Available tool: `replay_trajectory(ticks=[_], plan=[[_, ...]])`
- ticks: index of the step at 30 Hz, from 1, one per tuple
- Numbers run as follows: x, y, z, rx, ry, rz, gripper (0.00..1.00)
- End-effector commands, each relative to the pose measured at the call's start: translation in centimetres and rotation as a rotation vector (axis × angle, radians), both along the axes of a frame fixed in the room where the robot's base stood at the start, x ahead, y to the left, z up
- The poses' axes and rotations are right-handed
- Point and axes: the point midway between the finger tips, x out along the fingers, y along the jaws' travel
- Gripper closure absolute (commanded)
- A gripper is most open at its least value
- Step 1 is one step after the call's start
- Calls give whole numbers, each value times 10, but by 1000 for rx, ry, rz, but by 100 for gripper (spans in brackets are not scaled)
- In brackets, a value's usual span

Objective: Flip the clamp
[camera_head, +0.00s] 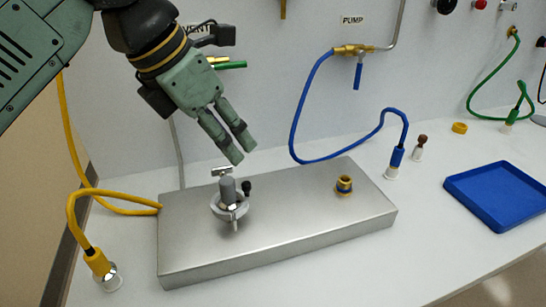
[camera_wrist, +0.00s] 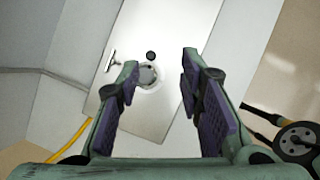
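The clamp (camera_head: 232,212) is a grey metal fitting with an upright post, a T-shaped handle and a black knob. It sits on the left part of the brushed metal box (camera_head: 300,215). My gripper (camera_head: 240,153) hangs above the box, tilted, its fingertips above and close to the clamp but apart from it. In the wrist view the clamp (camera_wrist: 148,76) shows between the two purple-padded fingers (camera_wrist: 157,90), partly hidden by the left finger. The T-shaped handle (camera_wrist: 112,62) lies left of that finger. The fingers are spread with nothing between them.
A brass fitting (camera_head: 344,186) stands on the box's right part. A yellow hose (camera_head: 82,160) curves at left, a blue hose (camera_head: 300,110) behind. A blue tray (camera_head: 497,195) is at right. A green valve handle (camera_head: 231,65) is on the wall behind my gripper.

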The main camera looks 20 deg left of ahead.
Motion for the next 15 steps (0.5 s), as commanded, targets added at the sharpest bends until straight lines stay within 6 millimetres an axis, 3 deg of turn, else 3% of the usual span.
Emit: replay_trajectory(ticks=[1,5,15], plan=[[-4,11,-3,24,32,28,66],[-8,20,-11,49,70,52,66],[9,8,-61,47,68,47,66]])
